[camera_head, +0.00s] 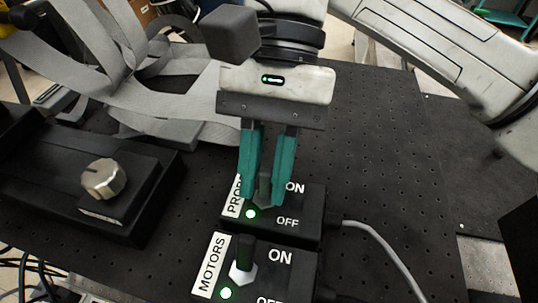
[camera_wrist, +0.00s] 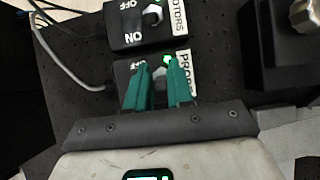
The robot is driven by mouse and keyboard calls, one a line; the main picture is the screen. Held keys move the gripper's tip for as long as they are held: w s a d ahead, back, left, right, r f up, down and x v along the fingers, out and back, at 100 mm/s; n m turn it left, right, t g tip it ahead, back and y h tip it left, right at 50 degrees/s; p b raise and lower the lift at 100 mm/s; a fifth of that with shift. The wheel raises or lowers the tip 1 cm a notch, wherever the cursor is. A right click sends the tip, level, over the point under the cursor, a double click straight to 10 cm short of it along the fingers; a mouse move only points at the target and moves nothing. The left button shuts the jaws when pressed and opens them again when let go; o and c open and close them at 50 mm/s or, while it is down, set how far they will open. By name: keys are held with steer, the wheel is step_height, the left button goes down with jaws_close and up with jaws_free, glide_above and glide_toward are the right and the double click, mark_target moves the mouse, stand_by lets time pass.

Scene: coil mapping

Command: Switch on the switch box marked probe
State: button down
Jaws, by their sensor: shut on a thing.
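The switch box marked PROBE (camera_head: 305,207) stands on the dark perforated table, with ON at the back and OFF at the front. Its green light (camera_head: 250,214) is lit. My gripper (camera_head: 263,192) reaches down over this box, its two teal fingers shut around the toggle lever (camera_head: 265,186), which is largely hidden between them. In the wrist view my gripper (camera_wrist: 161,68) covers part of the PROBE box (camera_wrist: 121,72), and the green light shows beside a fingertip. I cannot tell the lever's exact tilt.
The MOTORS box (camera_head: 290,275) stands directly in front, its lever up toward ON and its green light lit. A black unit with a silver knob (camera_head: 104,179) is on the left. Grey straps (camera_head: 120,80) lie behind. A grey cable (camera_head: 385,245) runs at the right. The table's right is clear.

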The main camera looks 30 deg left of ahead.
steer(key=shift+w+a+r+g+h+p, duration=0.1)
steer(key=shift+w+g+h+p, duration=0.25)
steer(key=shift+g+p, duration=0.65)
steer(key=shift+w+f+g+p, duration=0.25)
steer(key=shift+g+p, duration=0.1)
steer(key=shift+g, duration=0.35)
steer(key=c, duration=1.1)
jaws_free()
steer(key=shift+a, duration=0.1)
